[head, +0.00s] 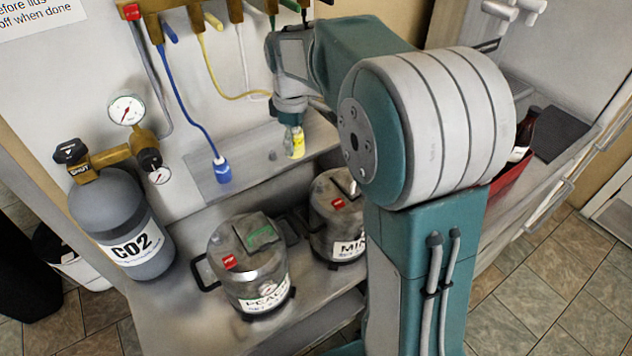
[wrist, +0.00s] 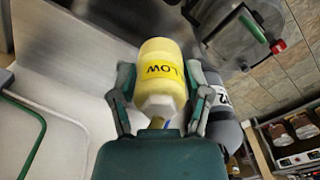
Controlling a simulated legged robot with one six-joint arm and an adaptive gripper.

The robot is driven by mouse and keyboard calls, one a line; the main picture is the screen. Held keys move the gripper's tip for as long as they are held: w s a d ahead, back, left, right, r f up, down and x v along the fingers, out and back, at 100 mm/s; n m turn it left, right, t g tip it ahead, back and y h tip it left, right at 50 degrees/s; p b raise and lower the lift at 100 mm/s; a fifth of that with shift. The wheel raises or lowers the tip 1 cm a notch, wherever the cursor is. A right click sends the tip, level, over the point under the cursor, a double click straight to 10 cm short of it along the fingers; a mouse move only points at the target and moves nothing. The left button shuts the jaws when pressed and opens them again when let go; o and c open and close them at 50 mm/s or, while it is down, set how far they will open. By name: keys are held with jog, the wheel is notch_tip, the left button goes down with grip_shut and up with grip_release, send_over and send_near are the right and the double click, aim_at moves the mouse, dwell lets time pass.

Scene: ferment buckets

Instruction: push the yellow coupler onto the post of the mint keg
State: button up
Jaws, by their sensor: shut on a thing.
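The yellow coupler (head: 296,144) is held below my gripper (head: 291,120) in the head view, above and to the left of the mint keg. The coupler is apart from the keg.
The peach keg (head: 248,275) stands in front, left of the mint keg. A CO2 cylinder (head: 122,222) stands at left. A keg (wrist: 240,40) of unclear flavour shows in the wrist view.

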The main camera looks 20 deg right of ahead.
send_over(320, 183)
notch_tip(320, 183, down, 5)
jog(key=shift+f, duration=2.5)
jog(key=shift+f, duration=1.65)
dwell(2.0)
jog(key=o, duration=1.3)
jog(key=shift+r, duration=0.1)
